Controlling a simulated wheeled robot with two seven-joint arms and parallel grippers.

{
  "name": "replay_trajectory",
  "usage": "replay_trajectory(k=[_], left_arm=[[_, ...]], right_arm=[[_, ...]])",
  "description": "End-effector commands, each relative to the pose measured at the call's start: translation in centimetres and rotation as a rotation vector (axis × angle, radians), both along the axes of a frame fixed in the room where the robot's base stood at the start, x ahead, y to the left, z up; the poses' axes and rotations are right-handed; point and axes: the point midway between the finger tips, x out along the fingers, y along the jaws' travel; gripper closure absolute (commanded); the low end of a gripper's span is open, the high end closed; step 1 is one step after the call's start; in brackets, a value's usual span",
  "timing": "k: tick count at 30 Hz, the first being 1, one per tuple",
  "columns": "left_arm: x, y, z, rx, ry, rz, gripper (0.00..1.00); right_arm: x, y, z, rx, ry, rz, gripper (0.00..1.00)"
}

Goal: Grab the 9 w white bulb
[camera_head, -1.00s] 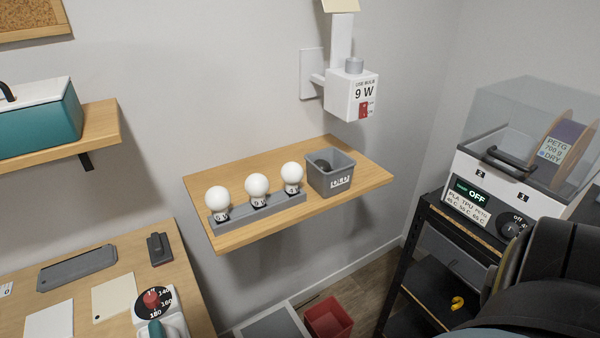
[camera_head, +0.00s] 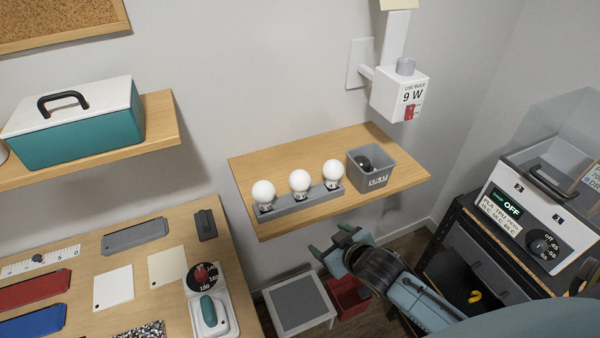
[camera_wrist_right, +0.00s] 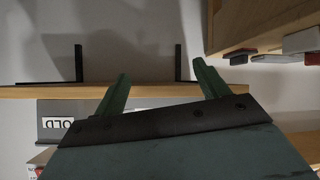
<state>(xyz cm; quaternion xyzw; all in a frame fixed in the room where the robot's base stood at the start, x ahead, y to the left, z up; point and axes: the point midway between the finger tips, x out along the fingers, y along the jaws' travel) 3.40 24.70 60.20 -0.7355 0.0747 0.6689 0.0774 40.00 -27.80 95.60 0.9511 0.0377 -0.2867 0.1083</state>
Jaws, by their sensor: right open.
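Three round white bulbs, a left one (camera_head: 263,191), a middle one (camera_head: 299,181) and a right one (camera_head: 333,173), stand upright in a grey holder (camera_head: 292,205) on the wooden wall shelf (camera_head: 275,155). The marks on their bases are too small to read, so I cannot tell which is 9 W. My right gripper (camera_head: 331,241) is open and empty, in front of and below the shelf's front edge, apart from the bulbs. In the right wrist view its green fingers (camera_wrist_right: 161,72) are spread before the shelf board (camera_wrist_right: 60,91). My left gripper is out of view.
A grey bin (camera_head: 371,180) with a dark item inside stands right of the holder. A fixture marked 9 W (camera_head: 394,92) hangs above. A workbench (camera_head: 175,215), a red bin (camera_head: 347,298) and a black rack (camera_head: 455,235) surround the arm.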

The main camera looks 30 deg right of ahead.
Motion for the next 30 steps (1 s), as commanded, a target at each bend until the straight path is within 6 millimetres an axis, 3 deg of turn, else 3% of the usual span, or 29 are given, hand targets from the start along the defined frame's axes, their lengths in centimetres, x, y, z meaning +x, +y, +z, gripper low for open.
replay_trajectory(k=[1, 3, 6, 9, 12, 21, 30], left_arm=[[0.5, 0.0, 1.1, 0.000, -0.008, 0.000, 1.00], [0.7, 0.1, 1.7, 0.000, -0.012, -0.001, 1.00], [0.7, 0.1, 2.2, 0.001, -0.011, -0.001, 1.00], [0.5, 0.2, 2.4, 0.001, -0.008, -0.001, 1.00], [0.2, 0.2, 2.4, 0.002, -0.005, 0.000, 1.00], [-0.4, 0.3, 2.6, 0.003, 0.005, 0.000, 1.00], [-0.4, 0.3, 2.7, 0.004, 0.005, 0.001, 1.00]], right_arm=[[0.5, 0.4, 4.1, 0.003, -0.051, 0.010, 0.26], [0.9, 0.9, 7.9, 0.007, -0.106, 0.021, 0.26], [1.1, 1.5, 11.7, 0.015, -0.161, 0.033, 0.26], [1.2, 1.7, 13.7, 0.018, -0.191, 0.039, 0.26], [1.9, 1.9, 14.1, 0.020, -0.202, 0.041, 0.26], [6.9, 2.2, 12.2, 0.021, -0.202, 0.040, 0.26], [8.9, 2.3, 11.3, 0.020, -0.201, 0.041, 0.26]])
